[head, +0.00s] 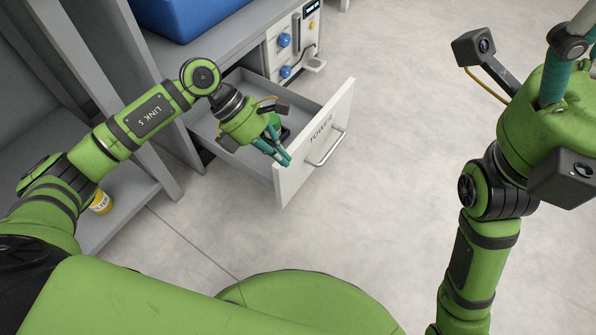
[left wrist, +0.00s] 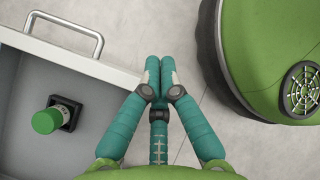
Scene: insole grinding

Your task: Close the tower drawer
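The tower drawer stands open, its white front (head: 300,165) facing right and marked TOWER. A metal bar handle (head: 328,148) is on its outer face, also in the left wrist view (left wrist: 98,40). My left gripper (head: 286,160) is over the near end of the drawer front. In the left wrist view its teal fingertips (left wrist: 159,72) are together and empty, just beside the end of the front panel (left wrist: 75,57); I cannot tell whether they touch it. My right gripper (head: 572,60) is at the upper right, far from the drawer; its fingertips are mostly cut off.
A green-capped item in a black holder (left wrist: 50,118) sits inside the drawer. A machine with blue knobs (head: 284,55) and a blue bin (head: 190,15) are behind. A yellow jar (head: 101,203) is on the lower shelf at left. The floor right of the drawer is clear.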

